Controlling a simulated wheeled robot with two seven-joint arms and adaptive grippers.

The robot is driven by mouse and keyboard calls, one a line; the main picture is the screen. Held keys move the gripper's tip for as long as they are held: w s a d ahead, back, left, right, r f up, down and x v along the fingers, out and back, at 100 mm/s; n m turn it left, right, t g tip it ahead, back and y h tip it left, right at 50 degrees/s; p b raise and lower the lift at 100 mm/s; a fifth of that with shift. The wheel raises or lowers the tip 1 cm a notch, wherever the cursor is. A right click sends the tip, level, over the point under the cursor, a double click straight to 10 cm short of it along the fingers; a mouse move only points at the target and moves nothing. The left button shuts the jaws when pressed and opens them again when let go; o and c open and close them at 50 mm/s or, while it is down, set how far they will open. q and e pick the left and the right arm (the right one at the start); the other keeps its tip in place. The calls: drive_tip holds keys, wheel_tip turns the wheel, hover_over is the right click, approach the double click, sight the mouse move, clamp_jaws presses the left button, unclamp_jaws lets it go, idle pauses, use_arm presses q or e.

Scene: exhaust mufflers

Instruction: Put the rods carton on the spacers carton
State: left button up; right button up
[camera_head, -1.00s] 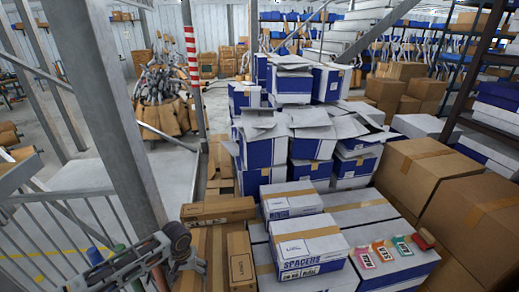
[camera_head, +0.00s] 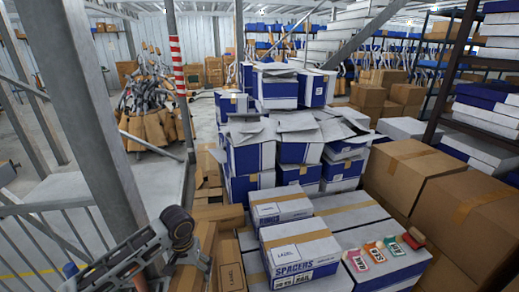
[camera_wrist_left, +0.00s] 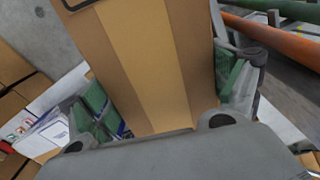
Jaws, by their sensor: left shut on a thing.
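The spacers carton (camera_head: 300,250) is white and blue with tan tape on top and "SPACERS" on its front. It sits on larger white cartons at the lower middle of the head view. My left gripper (camera_head: 190,255) is left of it, apart from it. In the left wrist view, a brown carton with a lighter tape strip (camera_wrist_left: 150,60) fills the space between the green finger pads, and the gripper is shut on it. No name shows on this carton, so I cannot confirm that it is the rods carton. My right gripper is not in view.
A smaller white labelled carton (camera_head: 280,206) stands just behind the spacers carton. Coloured cards (camera_head: 375,251) lie on the white carton to its right. A brown labelled carton (camera_head: 231,268) is on its left. A grey post (camera_head: 98,140) and a railing stand left. Large brown cartons (camera_head: 400,175) are right.

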use_arm(q)
drive_tip(key=shift+w, duration=0.25)
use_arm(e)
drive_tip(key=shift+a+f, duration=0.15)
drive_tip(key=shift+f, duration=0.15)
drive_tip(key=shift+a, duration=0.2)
use_arm(q)
drive_tip(key=shift+w+r+b, duration=0.25)
drive_tip(key=shift+w+b, duration=0.05)
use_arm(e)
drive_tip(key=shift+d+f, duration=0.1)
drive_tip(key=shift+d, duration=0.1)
